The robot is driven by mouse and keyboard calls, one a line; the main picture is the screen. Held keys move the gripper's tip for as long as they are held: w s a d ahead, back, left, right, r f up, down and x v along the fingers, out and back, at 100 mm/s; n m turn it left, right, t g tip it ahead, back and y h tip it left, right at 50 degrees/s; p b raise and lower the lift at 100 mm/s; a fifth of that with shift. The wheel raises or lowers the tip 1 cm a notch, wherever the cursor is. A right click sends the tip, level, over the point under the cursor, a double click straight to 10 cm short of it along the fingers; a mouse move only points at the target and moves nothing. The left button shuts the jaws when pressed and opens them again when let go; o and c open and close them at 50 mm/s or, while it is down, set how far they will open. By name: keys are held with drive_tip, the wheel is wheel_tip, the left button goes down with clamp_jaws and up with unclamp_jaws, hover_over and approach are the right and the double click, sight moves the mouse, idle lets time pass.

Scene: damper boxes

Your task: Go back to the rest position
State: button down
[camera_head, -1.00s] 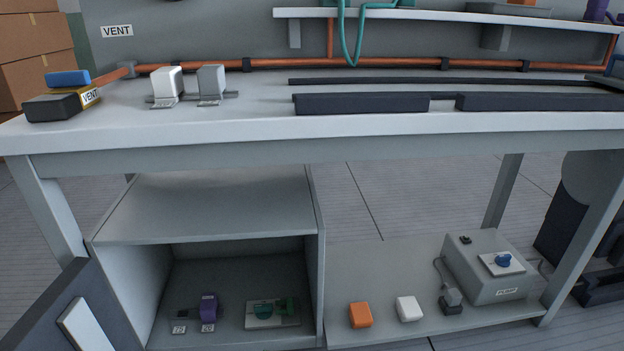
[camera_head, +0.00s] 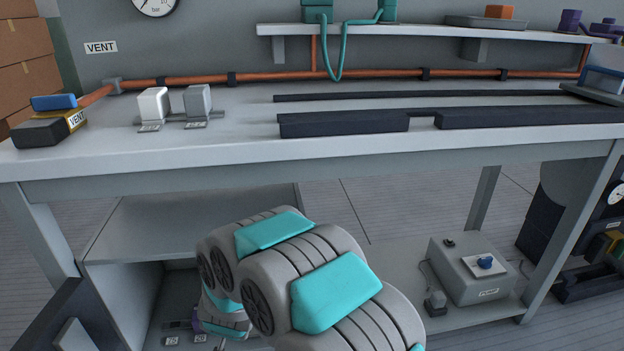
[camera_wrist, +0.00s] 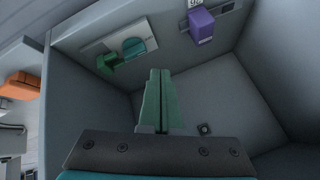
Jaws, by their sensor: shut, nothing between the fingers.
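My gripper (camera_wrist: 160,78) shows in the wrist view as two green fingers pressed together with nothing between them. It points into the grey open-front cabinet (camera_wrist: 85,20) under the bench. A purple block (camera_wrist: 201,26) and a white plate with a teal-green knob (camera_wrist: 133,46) are inside, beyond the fingertips and apart from them. In the head view my grey and teal arm stands in front of the cabinet (camera_head: 190,232). It hides my gripper and most of the cabinet's inside.
The bench top (camera_head: 240,150) above carries a white box (camera_head: 153,104), a grey box (camera_head: 198,101) and dark rails (camera_head: 343,124). A pump box (camera_head: 470,268) stands on the low shelf at right. An orange block (camera_wrist: 18,88) lies outside the cabinet wall.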

drive_tip(key=s+d+r+n+g+p, duration=0.1)
drive_tip(key=s+d+r, duration=0.25)
drive_tip(key=r, duration=0.25)
drive_tip(key=s+d+r+n+g+y+p, duration=0.1)
drive_tip(key=s+d+r+g, duration=0.1)
drive_tip(key=d+r, duration=0.35)
drive_tip(key=s+d+r+n+g+p, duration=0.1)
drive_tip(key=s+d+r, duration=0.2)
drive_tip(key=r, duration=0.3)
drive_tip(key=s+d+r+g+h+p, duration=0.1)
drive_tip(key=s+d+r, duration=0.2)
drive_tip(key=s+d, duration=0.5)
drive_tip(key=s+d+r+g+h+p, duration=0.1)
drive_tip(key=s+d+r, duration=0.3)
drive_tip(key=s+d, duration=0.4)
drive_tip(key=s+d+r+g+h+p, duration=0.1)
drive_tip(key=s+d+r+g, duration=0.2)
drive_tip(key=s+d, duration=0.5)
drive_tip(key=shift+s+r+h, duration=0.3)
drive_tip(key=shift+s+r, duration=0.45)
drive_tip(key=shift+s, duration=0.35)
drive_tip(key=shift+a, duration=0.1)
